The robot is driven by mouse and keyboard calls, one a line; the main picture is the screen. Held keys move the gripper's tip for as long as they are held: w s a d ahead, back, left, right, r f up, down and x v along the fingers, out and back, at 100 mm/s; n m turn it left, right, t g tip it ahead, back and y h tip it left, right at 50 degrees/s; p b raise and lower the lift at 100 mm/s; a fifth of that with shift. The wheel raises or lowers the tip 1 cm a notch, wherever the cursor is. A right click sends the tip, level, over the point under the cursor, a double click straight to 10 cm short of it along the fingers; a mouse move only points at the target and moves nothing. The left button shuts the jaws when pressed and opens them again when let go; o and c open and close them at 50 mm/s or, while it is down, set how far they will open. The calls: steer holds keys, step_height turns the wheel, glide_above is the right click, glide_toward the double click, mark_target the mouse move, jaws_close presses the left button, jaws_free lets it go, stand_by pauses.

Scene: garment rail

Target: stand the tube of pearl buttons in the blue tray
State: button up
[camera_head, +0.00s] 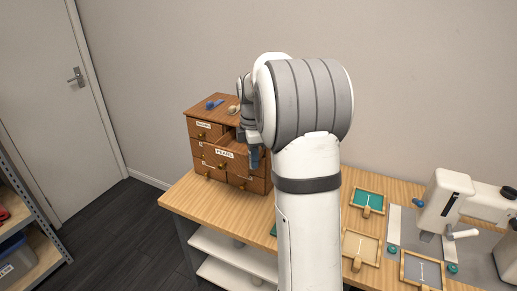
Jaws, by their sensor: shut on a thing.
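My gripper (254,157) points down at the open drawer labelled PEARL (224,154) in the wooden chest. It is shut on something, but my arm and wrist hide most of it. A small dark bluish piece shows at its end, and I cannot tell whether that is a finger or the held thing. I cannot make out the tube of pearl buttons. Several small wood-rimmed trays are on the bench at the right. One has a teal floor (368,200), one a beige floor (361,247) and one a grey-blue floor (422,270). Which is the blue tray is unclear.
The chest (198,155) stands at the left end of the wooden bench (190,198). A blue item (214,104) and a small pale item (233,110) lie on top. A white sewing machine (446,200) is at the right. My arm hides the bench's middle.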

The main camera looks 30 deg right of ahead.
steer(key=s+a+f+m, duration=0.2)
steer(key=a+f+m, duration=0.2)
steer(key=f, duration=0.6)
steer(key=s+a+f+m, duration=0.2)
steer(key=a+f+m, duration=0.3)
steer(key=f, duration=0.4)
steer(key=s+a+f+m, duration=0.2)
steer(key=a+f+m, duration=0.2)
steer(key=f, duration=0.6)
steer(key=m, duration=0.2)
steer(key=shift+a+f+m, duration=0.25)
steer(key=shift+f+m, duration=0.05)
